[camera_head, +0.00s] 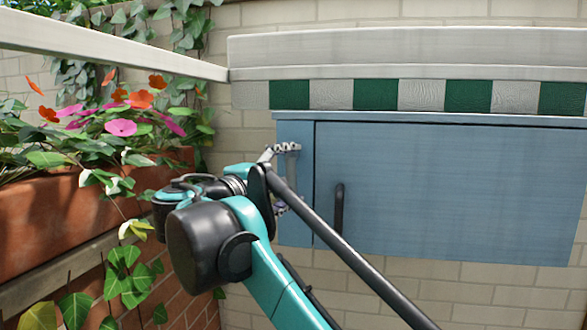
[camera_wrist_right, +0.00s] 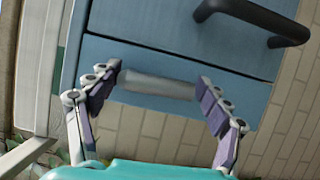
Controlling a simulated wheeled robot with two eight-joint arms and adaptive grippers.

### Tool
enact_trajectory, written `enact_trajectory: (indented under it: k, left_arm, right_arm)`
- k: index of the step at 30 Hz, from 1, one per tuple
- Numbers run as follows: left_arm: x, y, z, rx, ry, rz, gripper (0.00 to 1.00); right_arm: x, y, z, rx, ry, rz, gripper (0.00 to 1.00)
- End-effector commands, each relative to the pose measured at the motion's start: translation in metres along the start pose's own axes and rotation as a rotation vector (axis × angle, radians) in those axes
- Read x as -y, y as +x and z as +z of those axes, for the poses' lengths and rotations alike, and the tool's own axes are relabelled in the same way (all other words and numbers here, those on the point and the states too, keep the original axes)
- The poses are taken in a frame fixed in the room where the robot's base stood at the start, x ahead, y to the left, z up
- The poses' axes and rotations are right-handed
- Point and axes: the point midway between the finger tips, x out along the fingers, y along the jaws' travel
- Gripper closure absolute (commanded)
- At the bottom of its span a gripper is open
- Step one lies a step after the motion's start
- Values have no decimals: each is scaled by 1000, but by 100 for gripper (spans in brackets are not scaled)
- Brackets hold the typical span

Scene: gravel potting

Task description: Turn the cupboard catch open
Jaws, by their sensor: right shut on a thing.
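The blue cupboard (camera_head: 450,190) hangs on the wall at the right in the head view, its door closed. The catch is a short grey bar (camera_head: 292,168) on the frame strip left of the door. It stands upright, and in the wrist view the catch (camera_wrist_right: 158,86) lies parallel to the door's edge seam. My right gripper (camera_head: 284,178) is at the catch, partly hidden by its own wrist. In the wrist view my right gripper (camera_wrist_right: 159,78) has one finger at each end of the bar and is shut on it. My left gripper is not in view.
A dark door handle (camera_head: 339,208) sticks out right of the catch and shows in the wrist view (camera_wrist_right: 252,20). A ledge with green and white tiles (camera_head: 375,95) runs above the cupboard. A terracotta planter (camera_head: 60,230) with flowers and trailing ivy stands close at left.

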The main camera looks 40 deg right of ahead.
Motion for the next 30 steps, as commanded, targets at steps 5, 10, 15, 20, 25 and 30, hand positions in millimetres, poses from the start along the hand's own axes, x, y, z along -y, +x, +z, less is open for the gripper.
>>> enact_trajectory:
  k: [5, 10, 15, 20, 25, 30]
  left_arm:
    - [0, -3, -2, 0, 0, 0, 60]
    - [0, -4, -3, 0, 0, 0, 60]
    - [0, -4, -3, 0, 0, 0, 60]
    - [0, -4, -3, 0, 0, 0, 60]
    - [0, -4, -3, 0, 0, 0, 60]
    - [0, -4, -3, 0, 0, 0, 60]
  right_arm:
    - [1, -1, -2, -1, 44, -22, 74]
    - [2, -1, -2, 0, 61, -30, 74]
    - [2, -1, -2, 0, 64, -31, 74]
    - [2, -1, -2, 0, 64, -32, 74]
    - [2, -1, -2, 0, 63, -31, 2]
    - [1, -1, -2, 0, 62, -28, 2]
